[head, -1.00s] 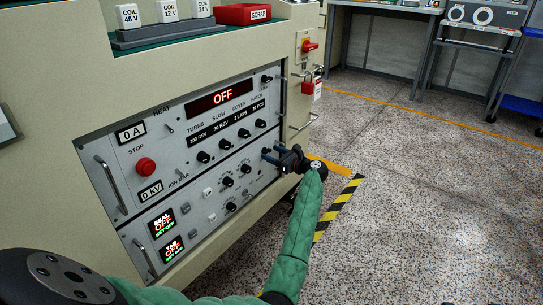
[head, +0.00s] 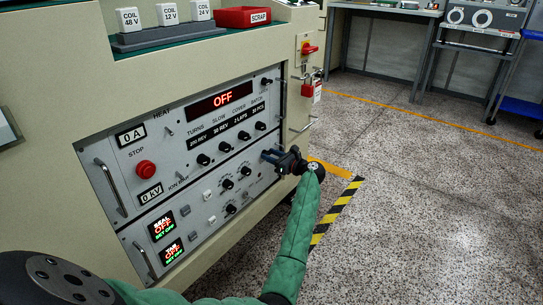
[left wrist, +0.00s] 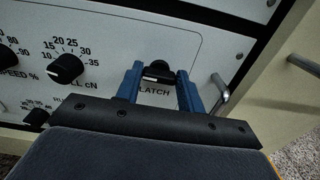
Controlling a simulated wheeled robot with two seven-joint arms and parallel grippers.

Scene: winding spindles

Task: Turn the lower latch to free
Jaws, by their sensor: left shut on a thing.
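The lower latch (left wrist: 157,72) is a small black knob on the lower white panel, just above a printed "LATCH" label in the left wrist view. My left gripper (head: 268,156) reaches the right end of this panel in the head view. In the left wrist view its two blue fingers (left wrist: 160,73) stand on either side of the knob and are shut on it. In the head view the knob is hidden by the gripper. My right gripper is not in view.
A metal handle (left wrist: 220,94) stands close to the right of the fingers. Dials (head: 229,184), a red stop button (head: 146,168) and an "OFF" display (head: 219,99) are on the panels. A red padlock (head: 308,90) hangs at the cabinet's corner. The floor to the right is clear.

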